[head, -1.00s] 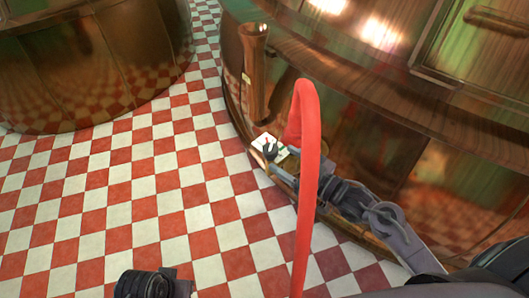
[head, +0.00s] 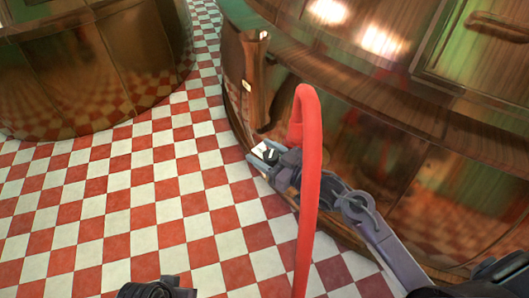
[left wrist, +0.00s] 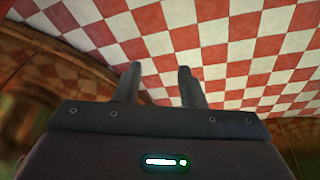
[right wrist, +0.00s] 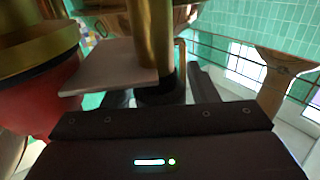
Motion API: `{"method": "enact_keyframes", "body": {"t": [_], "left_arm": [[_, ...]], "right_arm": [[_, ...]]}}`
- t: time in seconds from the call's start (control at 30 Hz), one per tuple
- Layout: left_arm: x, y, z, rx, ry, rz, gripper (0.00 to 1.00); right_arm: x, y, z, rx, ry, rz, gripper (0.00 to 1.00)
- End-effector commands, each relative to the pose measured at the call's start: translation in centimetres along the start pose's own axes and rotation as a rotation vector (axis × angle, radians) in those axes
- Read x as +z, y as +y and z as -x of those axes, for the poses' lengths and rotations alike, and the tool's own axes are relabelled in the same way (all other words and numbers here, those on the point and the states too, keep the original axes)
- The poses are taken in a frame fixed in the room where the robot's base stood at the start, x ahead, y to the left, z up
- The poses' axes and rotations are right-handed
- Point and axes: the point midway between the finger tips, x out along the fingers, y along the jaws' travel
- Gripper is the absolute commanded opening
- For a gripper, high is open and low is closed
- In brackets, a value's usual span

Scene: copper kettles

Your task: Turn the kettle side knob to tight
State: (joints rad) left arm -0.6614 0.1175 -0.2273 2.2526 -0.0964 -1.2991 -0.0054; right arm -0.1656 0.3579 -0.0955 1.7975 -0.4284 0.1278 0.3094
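The side knob is small and dark, in front of a white plate (head: 262,151) low on the copper kettle (head: 350,160), in the head view. My right gripper (head: 272,156) is at the knob and partly covers it. In the right wrist view the dark knob (right wrist: 160,90) on a brass stem (right wrist: 150,35) lies between the two fingers, which stand apart. The white plate (right wrist: 108,66) hides part of the left finger. The knob's marks are too small to read. My left gripper (left wrist: 158,72) is open and empty above the checkered floor.
A red curved pipe (head: 311,180) rises close beside my right arm. A copper bracket (head: 256,80) stands on the kettle above the knob. Another copper kettle (head: 90,65) is at the far left. The red and white floor (head: 130,210) between is clear.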

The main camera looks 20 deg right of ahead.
Motion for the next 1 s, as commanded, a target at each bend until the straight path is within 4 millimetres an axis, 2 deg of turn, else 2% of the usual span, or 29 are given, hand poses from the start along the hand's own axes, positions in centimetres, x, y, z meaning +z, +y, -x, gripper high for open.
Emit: {"method": "enact_keyframes", "body": {"t": [0.03, 0.2, 0.3, 0.57, 0.87, 1.0], "left_arm": [[0.0, 0.0, 0.0, 0.0, 0.0, 0.0, 0.36], [0.0, 0.0, 0.0, 0.0, 0.0, 0.0, 0.36], [0.0, 0.0, 0.0, 0.0, 0.0, 0.0, 0.36], [0.4, -0.1, 0.7, -0.003, -0.031, 0.007, 0.36], [1.9, -2.5, 2.6, -0.044, -0.19, 0.062, 0.36], [2.5, -2.9, -1.0, -0.045, -0.19, 0.074, 0.36]], "right_arm": [[0.0, 0.0, 0.0, 0.0, 0.0, 0.0, 0.46], [0.0, 0.0, 0.0, 0.0, 0.0, 0.0, 0.24], [0.0, 0.0, 0.0, 0.0, 0.0, 0.0, 0.14], [-0.2, 0.0, 0.0, 0.042, 0.0, -0.003, 0.14], [-0.4, 0.3, 0.0, 0.223, 0.0, -0.007, 0.14], [-0.4, 0.5, 0.1, 0.321, 0.0, -0.007, 0.14]]}}
